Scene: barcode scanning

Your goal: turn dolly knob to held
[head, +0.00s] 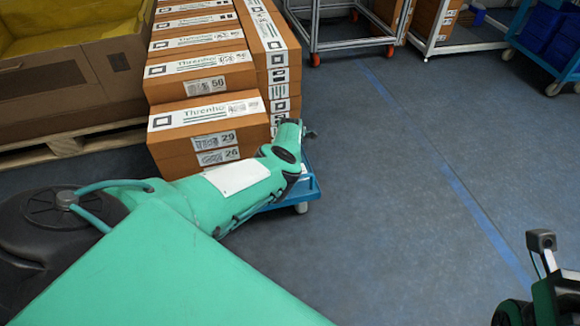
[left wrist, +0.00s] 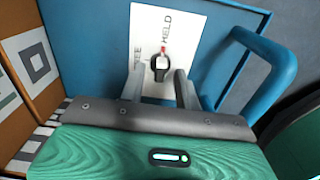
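The dolly knob (left wrist: 160,66) is small and black, on a white label plate (left wrist: 150,20) fixed to the blue dolly (left wrist: 222,35) in the left wrist view. The plate reads HELD above the knob and a partly hidden word, apparently FREE, to its left. A small red mark shows just above the knob, beside HELD. My left gripper (left wrist: 160,88) is open, with one finger on each side of the knob; contact is not clear. In the head view my left arm covers most of the dolly (head: 312,188), and the knob is hidden. My right gripper's fingers are out of view.
Stacked brown boxes (head: 202,82) stand beside the dolly, close to my left arm. A blue handle (left wrist: 275,75) curves up right of the plate. A large carton (head: 60,95) is at left and wheeled racks (head: 335,45) are behind. The floor (head: 400,200) at right is clear.

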